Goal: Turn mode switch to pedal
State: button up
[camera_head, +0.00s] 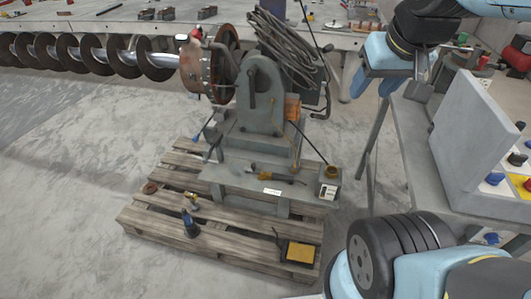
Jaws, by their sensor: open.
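A grey control box (470,130) stands on the grey table at the right. Its sloped face is turned mostly away and cut by the right edge. Blue knobs (495,179) and a yellow plate (523,187) with a red part show on it. I cannot tell which knob is the mode switch, and its setting cannot be read. A yellow-topped foot pedal (300,252) lies on the pallet. My gripper (391,86) is at the upper right, left of the control box and apart from it. It is open and seems empty, its fingers partly unclear.
The auger positioner (262,95) stands on a wooden pallet (165,222), with a long auger (95,55) reaching left. Tools and a small box (329,184) lie on its base. My arm fills the lower right. The concrete floor at left is clear.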

aim_at(493, 178)
jog(key=z, duration=0.1)
jog(key=k, duration=0.5)
jog(key=i, duration=0.1)
jog(key=z, duration=2.25)
jog(key=i, duration=0.55)
jog(key=u, duration=1.2)
